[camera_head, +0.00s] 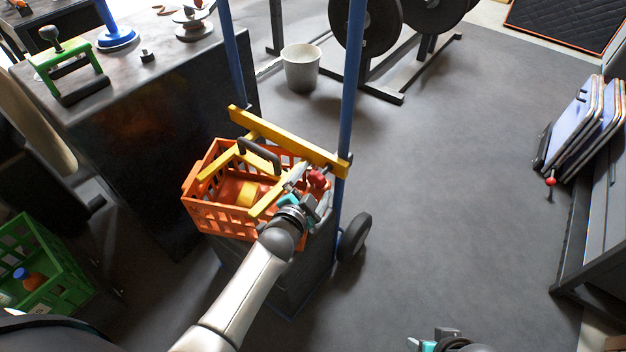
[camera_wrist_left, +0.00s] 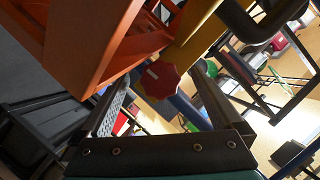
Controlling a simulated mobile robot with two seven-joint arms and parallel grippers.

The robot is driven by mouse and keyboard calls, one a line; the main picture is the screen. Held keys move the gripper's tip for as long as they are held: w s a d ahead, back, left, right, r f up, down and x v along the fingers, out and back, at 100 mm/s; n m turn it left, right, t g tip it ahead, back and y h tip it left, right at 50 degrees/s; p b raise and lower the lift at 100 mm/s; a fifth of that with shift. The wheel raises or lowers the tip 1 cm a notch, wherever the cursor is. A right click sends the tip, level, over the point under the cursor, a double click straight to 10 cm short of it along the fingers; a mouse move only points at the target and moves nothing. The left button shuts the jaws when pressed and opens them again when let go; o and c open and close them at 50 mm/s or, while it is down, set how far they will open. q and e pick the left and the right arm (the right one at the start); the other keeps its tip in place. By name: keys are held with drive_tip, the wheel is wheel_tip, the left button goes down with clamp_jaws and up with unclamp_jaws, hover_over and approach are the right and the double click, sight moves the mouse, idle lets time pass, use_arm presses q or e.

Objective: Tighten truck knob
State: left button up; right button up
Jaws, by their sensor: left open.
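The red knob (camera_head: 318,178) sits at the right end of the yellow bar (camera_head: 290,143) on the blue-framed truck (camera_head: 351,95). In the left wrist view the lobed red knob (camera_wrist_left: 160,80) has a pale mark on its face and shows ahead, between my spread fingertips. My left gripper (camera_head: 306,182) is open and close to the knob; its fingers (camera_wrist_left: 163,95) flank it in the wrist view. I cannot tell whether they touch it. My right gripper (camera_head: 433,340) shows only partly at the bottom edge; its jaws are unclear.
An orange crate (camera_head: 215,217) sits on the truck, close beside my left gripper. A dark workbench (camera_head: 140,110) stands at the left, and a green crate (camera_head: 62,262) is lower left. A white bucket (camera_head: 302,70) and weight plates are behind.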

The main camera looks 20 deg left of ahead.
use_arm(q)
drive_tip(key=s+a+p, duration=0.2)
drive_tip(key=s, duration=0.3)
drive_tip(key=shift+s, duration=0.35)
idle(0.4)
